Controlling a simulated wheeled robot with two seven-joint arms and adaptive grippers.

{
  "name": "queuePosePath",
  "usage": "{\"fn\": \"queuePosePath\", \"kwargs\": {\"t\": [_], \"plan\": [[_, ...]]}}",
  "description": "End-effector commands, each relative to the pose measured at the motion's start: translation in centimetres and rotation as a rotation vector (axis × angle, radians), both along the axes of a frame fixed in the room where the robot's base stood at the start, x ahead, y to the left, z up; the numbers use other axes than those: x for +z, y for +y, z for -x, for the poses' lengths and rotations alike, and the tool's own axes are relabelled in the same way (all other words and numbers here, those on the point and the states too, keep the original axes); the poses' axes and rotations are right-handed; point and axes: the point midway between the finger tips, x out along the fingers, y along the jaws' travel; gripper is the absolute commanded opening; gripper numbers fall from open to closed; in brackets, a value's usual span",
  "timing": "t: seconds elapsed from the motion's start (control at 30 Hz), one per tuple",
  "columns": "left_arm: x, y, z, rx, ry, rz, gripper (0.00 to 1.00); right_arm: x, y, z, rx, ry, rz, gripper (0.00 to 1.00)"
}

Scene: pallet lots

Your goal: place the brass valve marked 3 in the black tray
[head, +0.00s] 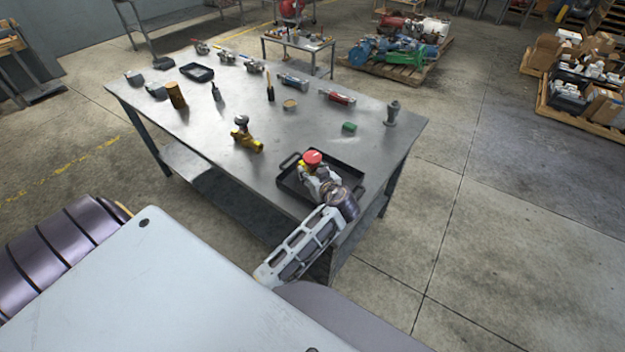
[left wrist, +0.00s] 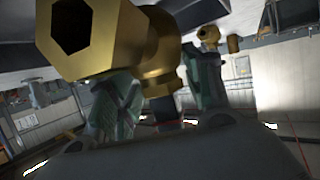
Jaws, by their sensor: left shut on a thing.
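My left gripper (head: 322,182) is over the black tray (head: 290,186) at the table's near right corner. It is shut on a brass valve with a red handwheel (head: 312,157). In the left wrist view the valve's hexagonal brass end (left wrist: 100,40) fills the upper left, between the fingers (left wrist: 160,85). Whether the valve touches the tray floor cannot be told. Another brass valve with a dark knob (head: 245,140) stands on the table to the left of the tray. I can read no number on either valve. My right gripper is not in view.
The tabletop between the valve and the black tray is mostly clear.

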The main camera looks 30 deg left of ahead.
Motion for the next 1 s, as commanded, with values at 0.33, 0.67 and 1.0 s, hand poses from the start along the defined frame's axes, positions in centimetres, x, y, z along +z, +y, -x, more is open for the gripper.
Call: {"fn": "queuePosePath", "kwargs": {"t": [0.33, 0.67, 1.0], "plan": [[-0.5, 0.1, 0.0, 0.000, -0.002, -0.002, 0.00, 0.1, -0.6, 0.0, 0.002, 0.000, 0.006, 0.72], [-3.2, 0.1, 0.0, 0.000, -0.002, -0.004, 0.00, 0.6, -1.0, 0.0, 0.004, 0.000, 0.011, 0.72], [-3.8, 0.0, 0.1, 0.001, 0.002, 0.000, 0.52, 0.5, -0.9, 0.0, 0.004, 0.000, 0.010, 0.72]]}}
